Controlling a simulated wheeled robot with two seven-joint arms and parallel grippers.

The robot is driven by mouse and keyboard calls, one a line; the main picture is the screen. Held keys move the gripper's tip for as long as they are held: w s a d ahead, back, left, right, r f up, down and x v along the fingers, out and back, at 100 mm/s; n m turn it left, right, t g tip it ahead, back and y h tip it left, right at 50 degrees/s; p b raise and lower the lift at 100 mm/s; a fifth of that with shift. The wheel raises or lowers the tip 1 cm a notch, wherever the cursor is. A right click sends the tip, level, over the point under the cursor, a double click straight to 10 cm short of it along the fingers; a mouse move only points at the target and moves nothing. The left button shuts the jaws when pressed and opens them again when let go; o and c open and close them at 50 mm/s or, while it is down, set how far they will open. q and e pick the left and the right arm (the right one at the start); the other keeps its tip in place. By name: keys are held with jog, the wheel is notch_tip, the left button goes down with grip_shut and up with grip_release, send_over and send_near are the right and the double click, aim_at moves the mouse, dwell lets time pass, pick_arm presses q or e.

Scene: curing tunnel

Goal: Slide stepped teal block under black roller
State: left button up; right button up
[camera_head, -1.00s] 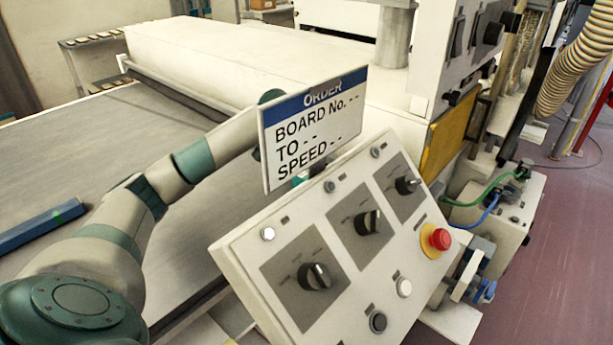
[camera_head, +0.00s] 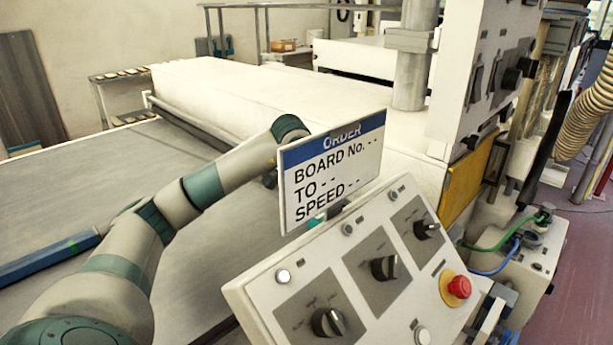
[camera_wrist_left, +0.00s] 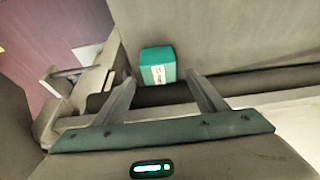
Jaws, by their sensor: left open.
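In the left wrist view a teal block (camera_wrist_left: 157,66) with a white label on its near face stands on the grey belt. Its stepped shape cannot be made out. A dark roller (camera_wrist_left: 250,83) runs across that view on the gripper's side of the block. My left gripper (camera_wrist_left: 160,80) is open, its two fingers reaching over the roller on either side of the block's line; nothing is held. Whether the fingers touch the block cannot be told. In the head view the order sign (camera_head: 333,180) hides my left gripper, and the block cannot be clearly seen. My right gripper is out of view.
The control panel (camera_head: 350,285) with knobs and a red stop button (camera_head: 459,287) stands right in front of the sign. A long blue bar (camera_head: 45,262) lies on the grey belt (camera_head: 60,195) at left. A white hood (camera_head: 240,95) spans the belt's far side.

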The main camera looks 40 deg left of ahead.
pick_arm(q)
jog(key=b+v, duration=0.1)
jog(key=v, duration=1.2)
jog(key=shift+r, duration=0.15)
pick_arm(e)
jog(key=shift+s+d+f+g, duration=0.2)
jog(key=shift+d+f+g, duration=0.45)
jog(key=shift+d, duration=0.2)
